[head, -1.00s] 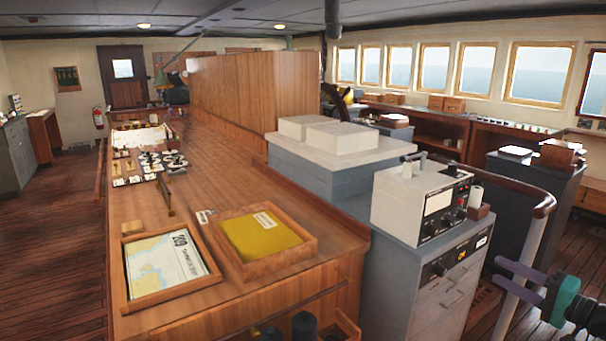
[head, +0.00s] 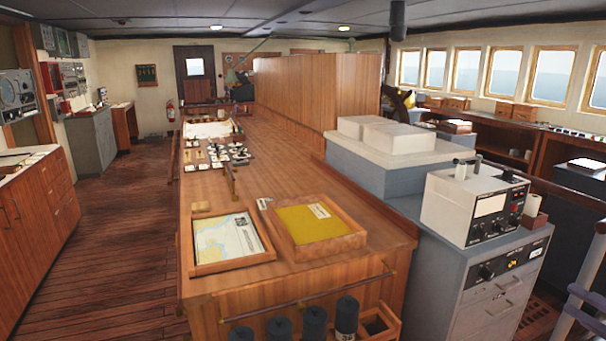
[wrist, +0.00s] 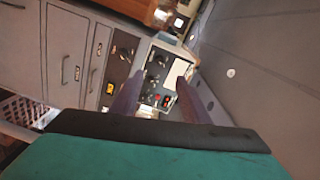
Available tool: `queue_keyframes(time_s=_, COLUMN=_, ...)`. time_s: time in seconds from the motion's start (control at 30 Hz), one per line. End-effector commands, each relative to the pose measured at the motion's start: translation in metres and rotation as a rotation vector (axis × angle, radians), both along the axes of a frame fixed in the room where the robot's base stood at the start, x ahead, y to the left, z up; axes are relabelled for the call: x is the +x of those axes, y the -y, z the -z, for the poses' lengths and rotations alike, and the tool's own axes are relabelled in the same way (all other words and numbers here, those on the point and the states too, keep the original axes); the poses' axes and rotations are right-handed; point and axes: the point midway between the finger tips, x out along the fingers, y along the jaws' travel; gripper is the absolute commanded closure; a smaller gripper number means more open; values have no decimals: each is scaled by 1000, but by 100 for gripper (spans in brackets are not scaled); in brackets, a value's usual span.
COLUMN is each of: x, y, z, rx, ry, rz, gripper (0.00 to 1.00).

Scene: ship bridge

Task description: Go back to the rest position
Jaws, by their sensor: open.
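My gripper (wrist: 161,100) shows in the wrist view as two purple fingers with a gap between them. It is open, and I see nothing held between the fingers. Beyond the fingers, apparently at some distance, is the white instrument box (wrist: 172,74) with its knobs, seen tilted. In the head view only a bit of a purple finger shows at the lower right edge. The rest of the gripper is out of that frame.
A long wooden counter (head: 292,262) with a framed chart (head: 230,240) and a yellow folder tray (head: 308,222) fills the middle. The instrument box (head: 470,208) stands on a grey cabinet (head: 482,300) at right. Plank floor (head: 115,235) lies clear at left.

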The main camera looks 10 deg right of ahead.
Motion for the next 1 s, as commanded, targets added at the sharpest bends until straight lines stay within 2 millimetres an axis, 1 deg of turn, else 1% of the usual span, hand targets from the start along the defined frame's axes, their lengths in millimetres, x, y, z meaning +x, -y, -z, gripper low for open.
queue_keyframes(time_s=0.03, x=5, y=-4, z=5, rx=4, ry=-9, rz=-8, gripper=58)
queue_keyframes(time_s=0.27, x=24, y=-17, z=28, rx=22, ry=-56, rz=-36, gripper=58)
queue_keyframes(time_s=0.37, x=35, y=-26, z=42, rx=31, ry=-82, rz=-53, gripper=58)
queue_keyframes(time_s=0.57, x=60, y=-49, z=77, rx=52, ry=-155, rz=-96, gripper=58)
queue_keyframes(time_s=0.67, x=77, y=-70, z=105, rx=63, ry=-212, rz=-130, gripper=58)
queue_keyframes(time_s=0.77, x=95, y=-95, z=137, rx=73, ry=-280, rz=-172, gripper=58)
queue_keyframes(time_s=0.9, x=115, y=-132, z=181, rx=80, ry=-378, rz=-231, gripper=58)
queue_keyframes(time_s=1.0, x=126, y=-160, z=212, rx=78, ry=-448, rz=-274, gripper=58)
